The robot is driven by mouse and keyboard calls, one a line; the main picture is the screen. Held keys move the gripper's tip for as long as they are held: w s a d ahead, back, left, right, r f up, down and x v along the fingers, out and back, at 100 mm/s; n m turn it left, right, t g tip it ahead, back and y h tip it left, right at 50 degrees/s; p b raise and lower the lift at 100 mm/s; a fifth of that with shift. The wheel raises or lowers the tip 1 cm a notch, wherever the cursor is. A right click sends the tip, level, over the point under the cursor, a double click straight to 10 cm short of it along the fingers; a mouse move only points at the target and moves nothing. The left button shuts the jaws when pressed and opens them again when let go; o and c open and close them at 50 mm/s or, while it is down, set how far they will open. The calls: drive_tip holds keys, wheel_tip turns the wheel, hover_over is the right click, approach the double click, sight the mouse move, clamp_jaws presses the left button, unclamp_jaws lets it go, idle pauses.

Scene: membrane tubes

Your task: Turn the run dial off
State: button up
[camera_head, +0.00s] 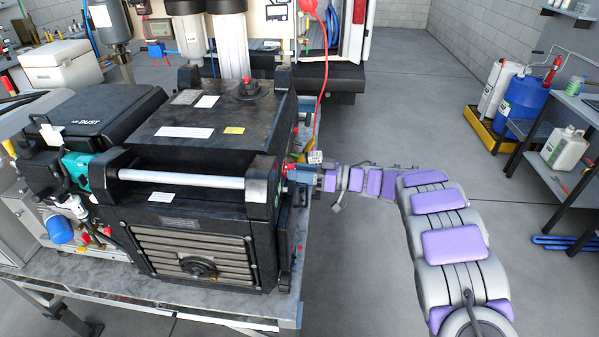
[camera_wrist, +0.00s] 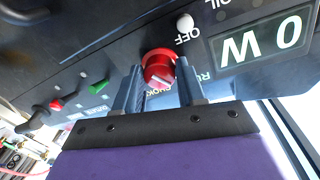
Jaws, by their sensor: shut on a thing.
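The red run dial (camera_wrist: 158,67) is on the dark panel of the generator in the wrist view. The words OFF, CHOKE and part of RUN are printed around it, upside down in this view. A pale pointer mark shows at its lower part, near CHOKE. My gripper (camera_wrist: 160,84) has one finger on each side of the dial and is shut on it. In the head view my gripper (camera_head: 304,178) reaches the right side of the black generator (camera_head: 200,130); the dial's face is hidden there.
A display (camera_wrist: 262,38) reading 0 W is right of the dial. A green switch (camera_wrist: 100,87) and a red switch (camera_wrist: 57,104) are to its left. A red cable (camera_head: 322,90) hangs close to my gripper. The generator stands on a metal bench (camera_head: 225,312).

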drive_tip(key=shift+n, duration=0.3)
drive_tip(key=shift+w+f+n+g+y+b, duration=0.15)
drive_tip(key=shift+n+b, duration=0.6)
drive_tip(key=shift+n, duration=1.2)
drive_tip(key=shift+r+n+g+y+b, duration=0.2)
drive_tip(key=shift+n+b, duration=0.55)
drive_tip(key=shift+n, duration=1.15)
drive_tip(key=shift+w+f+n+t+y+b, duration=0.2)
drive_tip(key=shift+n+b, duration=0.55)
drive_tip(key=shift+n, duration=1.2)
drive_tip(key=shift+s+a, duration=0.1)
drive_tip(key=o, duration=1.1)
drive_tip(key=shift+a, duration=0.2)
drive_tip(key=shift+c, duration=0.2)
